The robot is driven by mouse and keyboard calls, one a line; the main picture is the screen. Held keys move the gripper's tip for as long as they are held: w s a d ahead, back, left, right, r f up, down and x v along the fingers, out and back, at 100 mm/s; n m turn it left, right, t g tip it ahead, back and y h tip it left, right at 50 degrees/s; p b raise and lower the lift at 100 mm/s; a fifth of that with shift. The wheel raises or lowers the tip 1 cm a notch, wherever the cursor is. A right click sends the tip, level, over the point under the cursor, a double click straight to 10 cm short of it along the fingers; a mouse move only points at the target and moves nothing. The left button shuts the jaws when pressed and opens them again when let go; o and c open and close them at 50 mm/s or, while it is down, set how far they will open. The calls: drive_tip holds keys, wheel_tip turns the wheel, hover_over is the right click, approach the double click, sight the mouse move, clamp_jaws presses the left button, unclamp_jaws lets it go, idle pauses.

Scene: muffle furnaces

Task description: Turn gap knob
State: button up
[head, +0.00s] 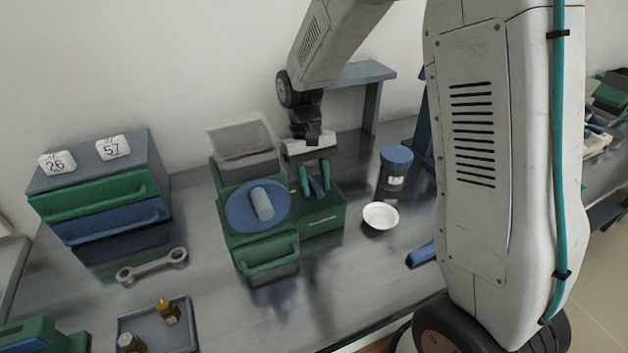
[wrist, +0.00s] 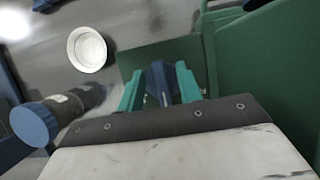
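The blue gap knob (head: 315,189) sits on top of the low green box at the right side of a green machine with a blue disc. It also shows in the wrist view (wrist: 159,82). My gripper (head: 315,178) points down over it, with one teal finger on each side of the knob. In the wrist view my gripper (wrist: 160,90) is open, its fingers straddling the knob; whether either finger touches it is too small to tell. The green machine body (head: 233,238) carries the blue disc (head: 240,208) with a grey handle.
A clear hopper (head: 243,140) stands behind the disc. A white dish (head: 380,215) and a dark jar with a blue lid (head: 396,155) stand to the right. A drawer cabinet (head: 150,150), a wrench (head: 152,266) and a tray (head: 180,338) with bottles are at left.

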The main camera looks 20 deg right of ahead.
sight(316, 185)
drive_tip(key=v, duration=0.7)
drive_tip(key=shift+w+r, duration=0.2)
drive_tip(key=shift+r, duration=0.15)
drive_tip(key=s, duration=0.3)
drive_tip(key=shift+d+f, duration=0.15)
drive_tip(key=shift+f, duration=0.05)
drive_tip(key=s+d+r+t, duration=0.1)
drive_tip(key=s+r+t, duration=0.2)
drive_tip(key=s, duration=0.8)
drive_tip(key=s+d+r+t, duration=0.2)
drive_tip(key=s+r, duration=0.4)
drive_tip(key=s, duration=0.6)
drive_tip(key=shift+s+r+t, duration=0.15)
drive_tip(key=shift+r+t, duration=0.2)
drive_tip(key=shift+t, duration=0.05)
